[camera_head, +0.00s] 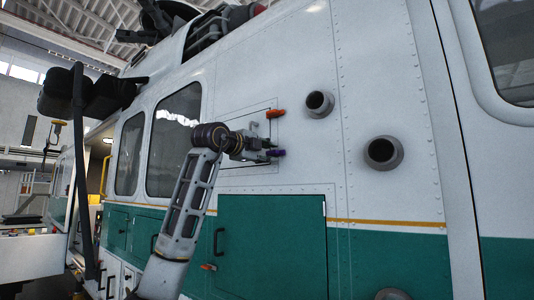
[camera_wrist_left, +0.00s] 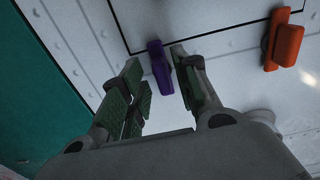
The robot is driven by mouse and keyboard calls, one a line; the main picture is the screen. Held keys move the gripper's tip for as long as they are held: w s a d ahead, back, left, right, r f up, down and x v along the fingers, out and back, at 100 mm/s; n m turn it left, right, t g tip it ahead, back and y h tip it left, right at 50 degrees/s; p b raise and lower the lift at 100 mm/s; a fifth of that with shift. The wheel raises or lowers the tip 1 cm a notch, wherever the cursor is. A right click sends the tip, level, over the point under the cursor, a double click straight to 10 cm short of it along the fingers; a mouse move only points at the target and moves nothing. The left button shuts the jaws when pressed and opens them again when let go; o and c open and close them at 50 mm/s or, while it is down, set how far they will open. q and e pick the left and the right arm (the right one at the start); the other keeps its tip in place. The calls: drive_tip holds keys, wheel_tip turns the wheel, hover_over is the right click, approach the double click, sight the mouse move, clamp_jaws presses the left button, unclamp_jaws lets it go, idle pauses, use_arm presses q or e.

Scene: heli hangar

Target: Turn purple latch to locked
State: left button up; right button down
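The purple latch (camera_head: 277,153) is a small handle on the white helicopter side, at the lower right of a thin-outlined panel. In the left wrist view the purple latch (camera_wrist_left: 159,69) lies between the two fingers of my left gripper (camera_wrist_left: 155,75). The fingers are apart, with a visible gap to the latch on the left. The right finger is close to it; I cannot tell whether they touch. In the head view my left gripper (camera_head: 262,150) is right at the latch. An orange latch (camera_head: 276,114) sits above it, and at the right in the wrist view (camera_wrist_left: 284,45). My right gripper is not in view.
Two round ports (camera_head: 319,103) and (camera_head: 383,152) stick out of the white wall to the right. A green door (camera_head: 275,245) with a dark handle lies below the panel. An orange handle (camera_head: 208,267) is at its lower left.

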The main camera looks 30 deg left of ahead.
use_arm(q)
drive_tip(key=shift+s, duration=0.1)
idle(0.3)
drive_tip(key=s, duration=1.1)
drive_tip(key=shift+s+a, duration=0.4)
drive_tip(key=shift+a, duration=0.05)
